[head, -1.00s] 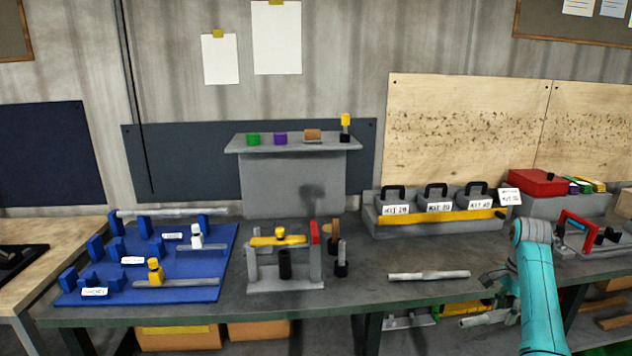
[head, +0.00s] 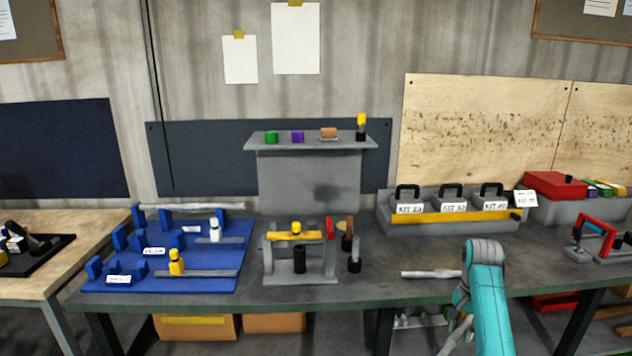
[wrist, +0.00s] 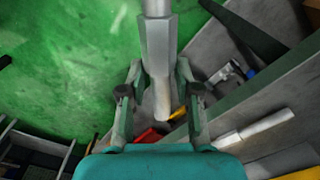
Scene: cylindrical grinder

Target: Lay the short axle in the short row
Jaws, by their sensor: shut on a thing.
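My gripper (wrist: 159,74) is shut on a grey stepped axle (wrist: 157,40), seen in the wrist view. The axle has a thicker middle and a thinner end between the fingers; its far end runs out of frame. In the head view my gripper is low by the bench's front edge, mostly hidden by my arm. The blue rack (head: 225,285) stands at the bench's left end, with rows of upright blue supports and white labels too small to read. A long bar (head: 195,207) lies across its back supports. The front supports (head: 118,270) look empty.
A loose light bar (head: 432,274) lies on the bench, also in the wrist view (wrist: 252,130). A grey stand (head: 300,280) with a yellow-topped bar is right of the rack. White and yellow bottles (head: 176,264) stand on the rack. A kit tray (head: 450,217) is behind.

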